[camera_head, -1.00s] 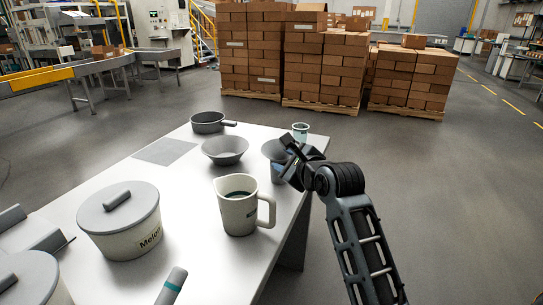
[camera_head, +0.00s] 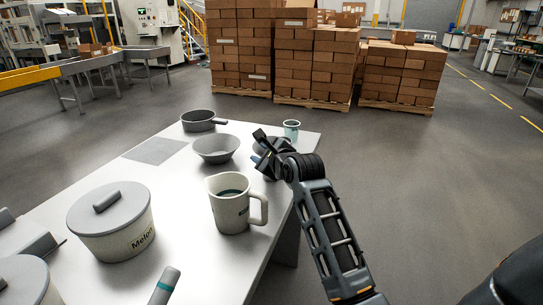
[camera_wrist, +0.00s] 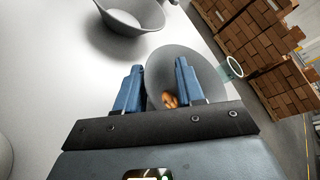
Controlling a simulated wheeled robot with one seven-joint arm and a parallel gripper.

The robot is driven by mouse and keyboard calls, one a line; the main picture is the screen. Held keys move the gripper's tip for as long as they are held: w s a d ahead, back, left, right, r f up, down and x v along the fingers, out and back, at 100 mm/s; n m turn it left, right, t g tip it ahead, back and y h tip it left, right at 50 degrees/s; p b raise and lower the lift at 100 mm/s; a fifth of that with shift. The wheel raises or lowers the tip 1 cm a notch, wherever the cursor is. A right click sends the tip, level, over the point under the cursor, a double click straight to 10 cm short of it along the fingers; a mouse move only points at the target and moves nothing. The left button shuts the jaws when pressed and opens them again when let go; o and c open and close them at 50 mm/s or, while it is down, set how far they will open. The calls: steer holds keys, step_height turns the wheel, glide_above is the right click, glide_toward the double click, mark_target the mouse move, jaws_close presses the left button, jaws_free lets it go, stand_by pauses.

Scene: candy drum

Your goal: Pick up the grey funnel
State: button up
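The grey funnel (camera_wrist: 205,68) shows in the wrist view as a wide cone just beyond my fingers. Something small and orange-brown (camera_wrist: 169,100) shows low inside it. My gripper (camera_wrist: 160,66) is open, its two blue fingers apart, with the right one overlapping the funnel and the left one near its left rim. I see nothing held, though how deep the fingers reach is unclear. In the head view my gripper (camera_head: 260,148) is over the table's right side and hides most of the funnel.
A grey bowl (camera_head: 216,148) stands left of my gripper, and a small cup (camera_head: 291,130) stands behind it. A white jug (camera_head: 229,206) stands in front. A grey pan (camera_head: 198,120) and a lidded pot (camera_head: 112,225) are also on the white table (camera_head: 180,235).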

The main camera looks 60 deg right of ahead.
jaws_close()
stand_by(0.3)
